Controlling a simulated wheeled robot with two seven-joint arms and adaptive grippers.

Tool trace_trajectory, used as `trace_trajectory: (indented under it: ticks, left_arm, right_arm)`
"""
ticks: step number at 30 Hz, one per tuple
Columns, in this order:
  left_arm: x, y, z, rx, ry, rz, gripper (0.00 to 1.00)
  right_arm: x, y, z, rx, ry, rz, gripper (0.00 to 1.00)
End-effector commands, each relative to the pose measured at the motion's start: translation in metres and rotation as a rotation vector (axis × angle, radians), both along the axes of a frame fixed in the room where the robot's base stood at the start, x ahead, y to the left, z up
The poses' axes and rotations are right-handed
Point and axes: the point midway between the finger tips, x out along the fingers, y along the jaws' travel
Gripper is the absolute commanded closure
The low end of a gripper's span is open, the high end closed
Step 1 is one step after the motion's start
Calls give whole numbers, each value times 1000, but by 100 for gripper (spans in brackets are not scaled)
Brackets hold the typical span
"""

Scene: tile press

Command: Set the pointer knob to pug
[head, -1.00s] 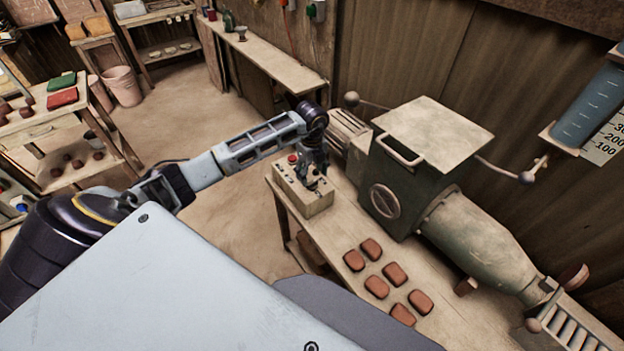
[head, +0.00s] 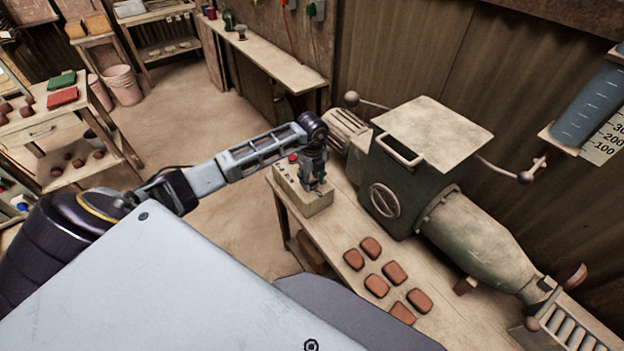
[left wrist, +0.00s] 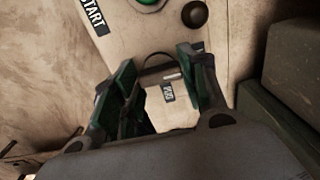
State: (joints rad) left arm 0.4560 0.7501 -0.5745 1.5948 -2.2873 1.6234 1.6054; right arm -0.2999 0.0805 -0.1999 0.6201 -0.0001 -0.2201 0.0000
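The control box (head: 316,206) stands on the bench, with a red button (head: 292,158) on its top. My left gripper (head: 318,186) is right over the box top, pointing down. In the left wrist view its two fingers (left wrist: 160,78) are spread apart. Between the fingertips shows a greyish part with a dark curved edge, seemingly the pointer knob (left wrist: 158,73); I cannot tell whether the fingers touch it. A small dark label (left wrist: 167,92) lies beside it, its word too small to read surely. Where the knob points is unclear. My right gripper is out of view.
A green button (left wrist: 147,2) by a START label (left wrist: 90,14) and a round black control (left wrist: 195,14) sit on the panel. The green press machine (head: 412,190) stands close to the right of the box. Several brown tiles (head: 376,286) lie on the bench in front.

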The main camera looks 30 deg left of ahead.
Motion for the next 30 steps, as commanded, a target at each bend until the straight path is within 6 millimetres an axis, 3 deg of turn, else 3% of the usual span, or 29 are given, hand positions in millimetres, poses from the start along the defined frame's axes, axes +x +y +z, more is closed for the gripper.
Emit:
trace_trajectory:
  ticks: [3, 17, 30]
  left_arm:
    - [0, 0, 0, 0, 0, 0, 81]
    - [0, 1, 0, 1, 0, -74, 81]
    - [1, 1, 0, 2, -3, -379, 81]
  right_arm:
    - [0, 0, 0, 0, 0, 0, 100]
    - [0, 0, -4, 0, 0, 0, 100]
    - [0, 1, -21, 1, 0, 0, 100]
